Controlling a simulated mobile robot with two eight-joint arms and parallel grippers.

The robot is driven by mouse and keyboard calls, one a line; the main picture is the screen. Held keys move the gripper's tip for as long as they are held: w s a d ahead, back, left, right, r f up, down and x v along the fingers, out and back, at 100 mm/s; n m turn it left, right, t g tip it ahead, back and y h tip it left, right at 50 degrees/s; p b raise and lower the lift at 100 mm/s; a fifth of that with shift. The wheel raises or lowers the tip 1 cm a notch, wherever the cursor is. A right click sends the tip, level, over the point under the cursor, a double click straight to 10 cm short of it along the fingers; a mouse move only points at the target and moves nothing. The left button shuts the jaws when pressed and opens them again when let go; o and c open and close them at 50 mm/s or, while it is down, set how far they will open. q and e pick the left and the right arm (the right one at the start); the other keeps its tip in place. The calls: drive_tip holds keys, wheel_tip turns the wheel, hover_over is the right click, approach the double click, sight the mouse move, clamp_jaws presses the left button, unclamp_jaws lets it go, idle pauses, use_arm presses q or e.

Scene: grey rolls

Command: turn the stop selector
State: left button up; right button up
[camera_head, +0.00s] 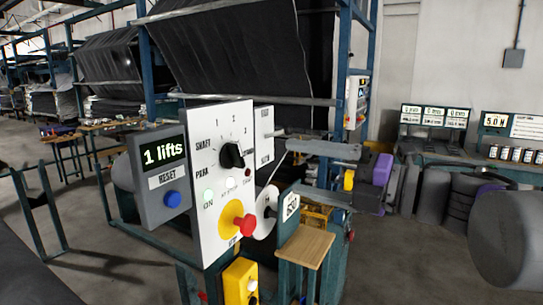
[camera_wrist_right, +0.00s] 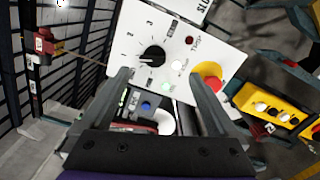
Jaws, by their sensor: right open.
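The stop selector is a black rotary knob (camera_head: 231,155) on an upright white control panel (camera_head: 207,225), with numbers around it. In the right wrist view the knob (camera_wrist_right: 152,56) sits just beyond my fingertips, between their lines. My right gripper (camera_head: 291,168) comes in from the right in the head view, with its two grey fingers apart and nothing between them. It is to the right of the knob and appears clear of it. The right gripper's spread fingers (camera_wrist_right: 158,77) also show in the wrist view. My left gripper is in neither view.
The panel also carries a red mushroom button (camera_head: 245,225) on a yellow disc. A grey box (camera_head: 160,185) with a "1 lifts" display and blue button adjoins it on the left. A yellow box (camera_head: 240,282) is below, and a small wooden-topped stand (camera_head: 304,246) is to the right.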

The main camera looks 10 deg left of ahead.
sight(242, 155)
drive_tip(key=shift+n+g, duration=0.3)
drive_tip(key=shift+n, duration=0.1)
drive_tip(key=x, duration=0.7)
drive_tip(key=s+r+x, duration=0.1)
drive_tip(key=x, duration=0.2)
drive_tip(key=shift+a+r+p, duration=0.1)
drive_tip(key=shift+a+p, duration=0.2)
drive_tip(key=shift+a, duration=0.2)
drive_tip(key=c, duration=1.4)
